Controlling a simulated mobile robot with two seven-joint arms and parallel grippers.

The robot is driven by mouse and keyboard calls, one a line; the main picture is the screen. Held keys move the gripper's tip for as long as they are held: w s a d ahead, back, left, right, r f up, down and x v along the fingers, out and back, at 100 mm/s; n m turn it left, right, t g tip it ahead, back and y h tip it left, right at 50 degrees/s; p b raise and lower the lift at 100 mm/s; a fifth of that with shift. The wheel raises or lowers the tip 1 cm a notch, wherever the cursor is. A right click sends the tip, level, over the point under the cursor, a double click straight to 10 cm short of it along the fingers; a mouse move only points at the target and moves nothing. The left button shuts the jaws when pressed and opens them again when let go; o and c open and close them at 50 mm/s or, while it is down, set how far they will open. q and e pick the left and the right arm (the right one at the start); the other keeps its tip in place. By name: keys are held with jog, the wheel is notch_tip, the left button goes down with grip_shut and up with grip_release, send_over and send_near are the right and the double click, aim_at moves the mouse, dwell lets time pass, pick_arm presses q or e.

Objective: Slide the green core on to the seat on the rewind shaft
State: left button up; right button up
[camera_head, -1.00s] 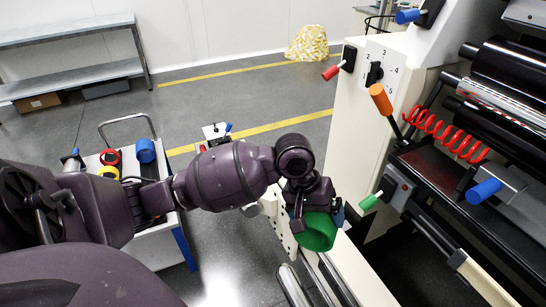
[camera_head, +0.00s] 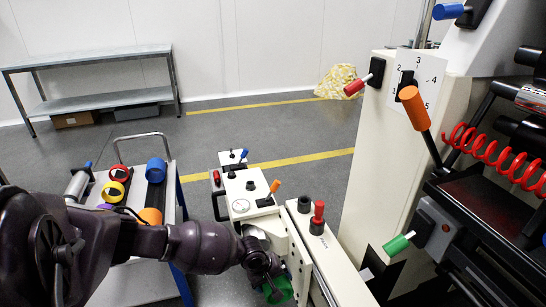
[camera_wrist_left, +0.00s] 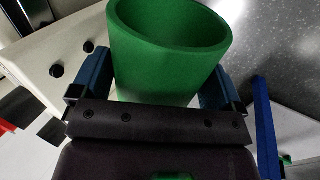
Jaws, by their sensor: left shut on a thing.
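The green core (camera_head: 279,290) is a hollow, open-ended cylinder low in the head view, partly hidden by my left gripper (camera_head: 270,280). In the left wrist view the core (camera_wrist_left: 165,70) fills the upper middle, its open end towards the top. The blue fingers of my left gripper (camera_wrist_left: 157,80) press on its two sides, shut on it. The core is beside the cream machine beam in the head view. I cannot make out the rewind shaft or its seat in the current frames. My right gripper is not in view.
A cart (camera_head: 131,280) at the left carries blue, yellow and orange rolls. The cream machine frame (camera_head: 385,150) stands at right, with an orange lever (camera_head: 413,108) and a green-handled lever (camera_head: 398,244). A cream beam (camera_head: 338,266) with a red knob (camera_head: 319,211) lies close to my gripper.

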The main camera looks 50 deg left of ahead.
aim_at(275, 303)
pick_arm(q)
jog(key=shift+a+f, duration=0.75)
jog(key=shift+a, duration=0.2)
jog(key=shift+r, duration=0.2)
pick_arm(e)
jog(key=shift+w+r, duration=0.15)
pick_arm(q)
jog(key=d+p, duration=0.1)
jog(key=s+d+p, duration=0.1)
jog(key=d, duration=0.1)
jog(key=shift+r, duration=0.2)
jog(key=shift+s+d+f+p, duration=0.1)
jog(key=shift+s+d+p, duration=0.15)
jog(key=shift+d+p, duration=0.2)
jog(key=shift+s+d+f+p, duration=0.1)
jog(key=shift+s+d+p, duration=0.2)
jog(key=shift+d, duration=0.25)
jog(key=shift+s+d+f, duration=0.15)
jog(key=shift+d, duration=0.1)
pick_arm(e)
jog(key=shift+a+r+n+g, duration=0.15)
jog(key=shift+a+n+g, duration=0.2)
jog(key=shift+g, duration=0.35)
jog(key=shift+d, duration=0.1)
pick_arm(q)
jog(key=shift+d, duration=0.15)
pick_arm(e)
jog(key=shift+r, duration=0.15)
